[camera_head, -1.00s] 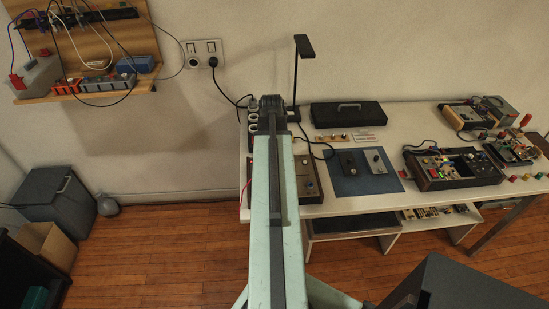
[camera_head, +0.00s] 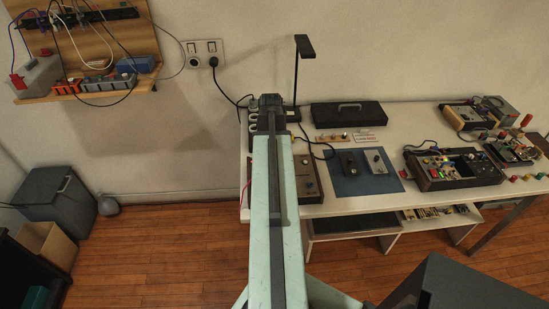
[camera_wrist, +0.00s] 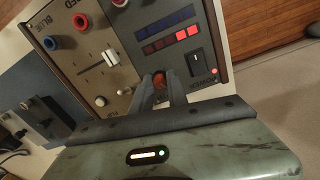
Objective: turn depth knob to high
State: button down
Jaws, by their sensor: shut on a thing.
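In the wrist view my gripper (camera_wrist: 160,92) is shut on a small orange-red knob (camera_wrist: 159,78) on a brown and grey control panel (camera_wrist: 130,60). The fingers stand on either side of the knob and hide part of it. I cannot read a depth label or a pointer mark on it. Above the knob, the panel has a dark blue indicator row (camera_wrist: 165,22) and a red indicator row (camera_wrist: 158,46), whose right-hand squares glow. In the head view the panel (camera_head: 307,182) shows beside my arm, which hides part of it. My gripper is hidden there.
Close by on the panel are a white slider (camera_wrist: 110,58), a black rocker switch (camera_wrist: 197,62), a red knob (camera_wrist: 80,21) and a blue knob (camera_wrist: 49,43). In the head view a blue mat (camera_head: 345,186) with two small boxes lies to the right. A black case (camera_head: 346,114) stands behind.

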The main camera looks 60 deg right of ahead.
jog(key=m, duration=0.4)
jog(key=shift+w+m, duration=0.15)
jog(key=shift+m, duration=0.15)
jog(key=m, duration=0.3)
jog(key=shift+m, duration=0.4)
jog(key=m, duration=0.4)
jog(key=shift+y, duration=0.3)
jog(key=m, duration=0.8)
jog(key=shift+m, duration=0.3)
jog(key=m, duration=0.3)
jog(key=shift+d+m+t, duration=0.1)
jog(key=shift+m+t, duration=0.2)
jog(key=m, duration=0.4)
jog(key=shift+m, duration=2.1)
